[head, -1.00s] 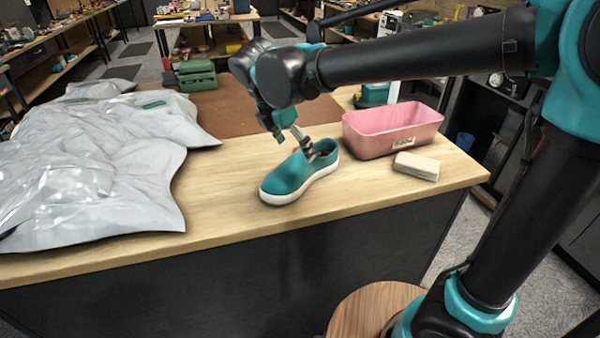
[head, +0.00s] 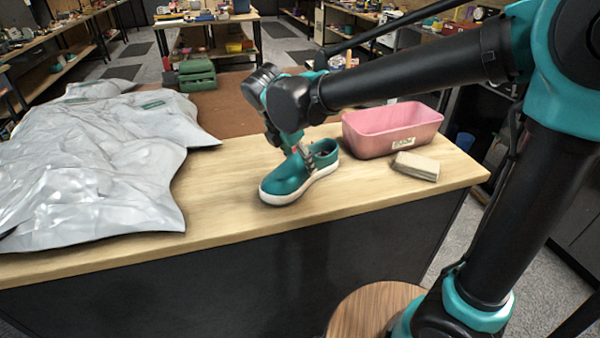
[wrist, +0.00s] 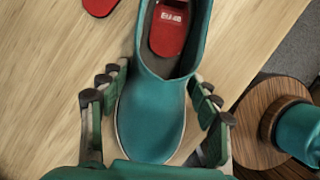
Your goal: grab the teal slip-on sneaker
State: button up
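The teal slip-on sneaker (head: 285,184) with a white sole stands upright on the wooden table near its front edge. In the wrist view the sneaker (wrist: 153,112) points its toe toward my gripper, and a red patch with a white label shows inside its opening. My gripper (wrist: 160,100) is open, with one finger on each side of the toe part. A gap shows beside the left finger; whether the right one touches is unclear. In the head view my gripper (head: 305,157) is low over the shoe's opening, partly merged with it.
A pink bin (head: 375,143) and a pale block (head: 416,166) stand right of the sneaker. A crumpled grey sheet (head: 100,165) covers the table's left. A red item (wrist: 100,6) lies beside the shoe in the wrist view. Bare wood lies left of the shoe.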

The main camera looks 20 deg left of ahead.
jog(key=c, duration=0.7)
jog(key=shift+r, duration=0.15)
